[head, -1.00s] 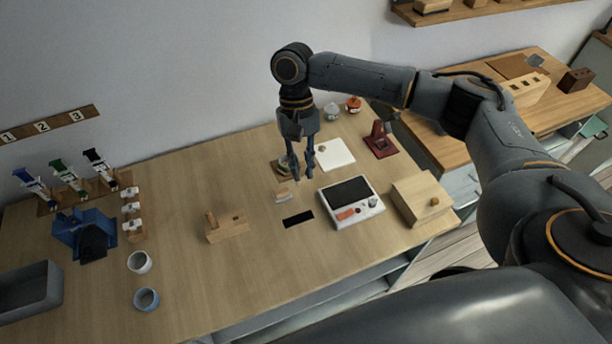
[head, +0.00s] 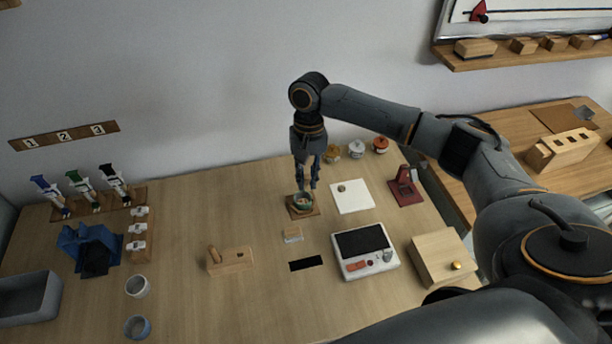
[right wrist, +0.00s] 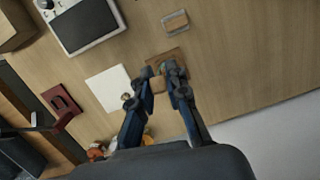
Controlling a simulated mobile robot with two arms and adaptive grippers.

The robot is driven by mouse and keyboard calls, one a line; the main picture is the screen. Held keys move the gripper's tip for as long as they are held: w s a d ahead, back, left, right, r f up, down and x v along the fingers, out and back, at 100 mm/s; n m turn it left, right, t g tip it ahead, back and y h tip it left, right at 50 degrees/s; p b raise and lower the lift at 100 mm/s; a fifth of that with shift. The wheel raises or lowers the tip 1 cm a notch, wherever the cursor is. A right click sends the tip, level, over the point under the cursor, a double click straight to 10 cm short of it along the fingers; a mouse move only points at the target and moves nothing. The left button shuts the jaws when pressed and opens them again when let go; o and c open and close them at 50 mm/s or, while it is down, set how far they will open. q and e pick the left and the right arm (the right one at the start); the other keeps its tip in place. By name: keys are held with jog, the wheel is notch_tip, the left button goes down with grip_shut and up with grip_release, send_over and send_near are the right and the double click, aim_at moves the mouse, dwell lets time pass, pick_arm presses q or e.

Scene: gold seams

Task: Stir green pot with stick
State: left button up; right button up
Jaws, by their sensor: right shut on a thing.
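My left gripper is in neither view.
A white pad (head: 352,203) with a small round item lies right of the pot, and a red stand (head: 405,195) beyond it. Several lidded jars (head: 356,149) stand behind. A scale (head: 365,264) and a small wooden block (head: 292,236) are in front.

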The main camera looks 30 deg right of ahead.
jog(key=shift+s+a+f+b, duration=0.1)
jog(key=shift+s+f+b, duration=0.15)
jog(key=shift+f+b, duration=0.6)
jog(key=shift+s+a+f+b, duration=0.1)
jog(key=shift+s+f+b, duration=0.15)
jog(key=shift+f+b, duration=0.55)
jog(key=shift+w+d+f, duration=0.1)
jog(key=shift+w, duration=0.05)
jog(key=shift+w+d+f, duration=0.1)
jog(key=shift+w+f, duration=0.25)
jog(key=shift+f, duration=0.45)
jog(key=shift+w+d+f, duration=0.1)
jog(key=shift+w+f, duration=0.25)
jog(key=shift+f, duration=0.4)
